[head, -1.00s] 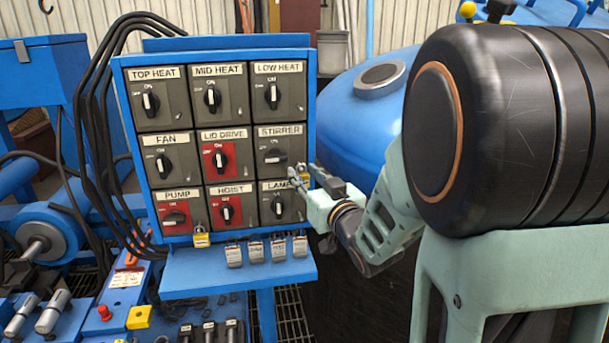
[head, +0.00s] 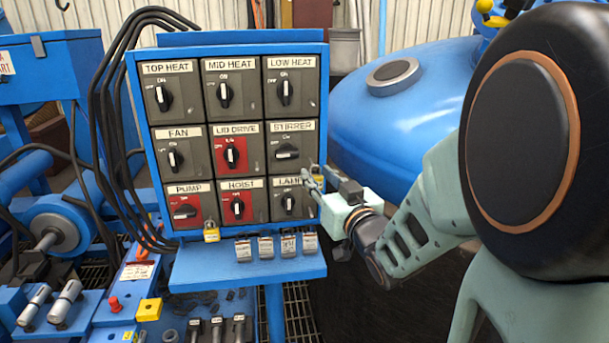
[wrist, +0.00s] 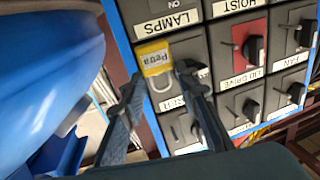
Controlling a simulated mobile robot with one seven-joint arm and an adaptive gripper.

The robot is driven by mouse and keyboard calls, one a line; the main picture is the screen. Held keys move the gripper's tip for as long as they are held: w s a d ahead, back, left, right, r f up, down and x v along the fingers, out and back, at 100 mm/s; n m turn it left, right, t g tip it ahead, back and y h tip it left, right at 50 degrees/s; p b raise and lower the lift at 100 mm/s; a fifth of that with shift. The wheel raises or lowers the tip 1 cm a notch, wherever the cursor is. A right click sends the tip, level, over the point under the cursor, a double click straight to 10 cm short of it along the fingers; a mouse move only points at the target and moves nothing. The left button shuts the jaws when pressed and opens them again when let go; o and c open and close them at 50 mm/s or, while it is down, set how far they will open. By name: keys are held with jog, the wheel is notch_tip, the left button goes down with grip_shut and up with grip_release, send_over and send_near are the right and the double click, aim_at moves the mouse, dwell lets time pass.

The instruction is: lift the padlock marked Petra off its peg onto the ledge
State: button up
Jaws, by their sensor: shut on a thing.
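The yellow padlock with a white label reading Petra (wrist: 155,59) shows upside down in the wrist view, between my fingertips, with its shackle toward my palm. My gripper (wrist: 158,78) is shut on it. In the head view my gripper (head: 312,181) is at the right edge of the switch panel, beside the LAMPS and STIRRER switches. The padlock is mostly hidden there, and I cannot tell whether its shackle is still on a peg. The blue ledge (head: 210,279) juts out below the panel, lower than my gripper.
Black cables (head: 92,130) run down the panel's left side. A large blue vessel (head: 410,105) stands behind my arm.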

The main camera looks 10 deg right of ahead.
jog(key=shift+s, duration=0.8)
jog(key=shift+s, duration=0.1)
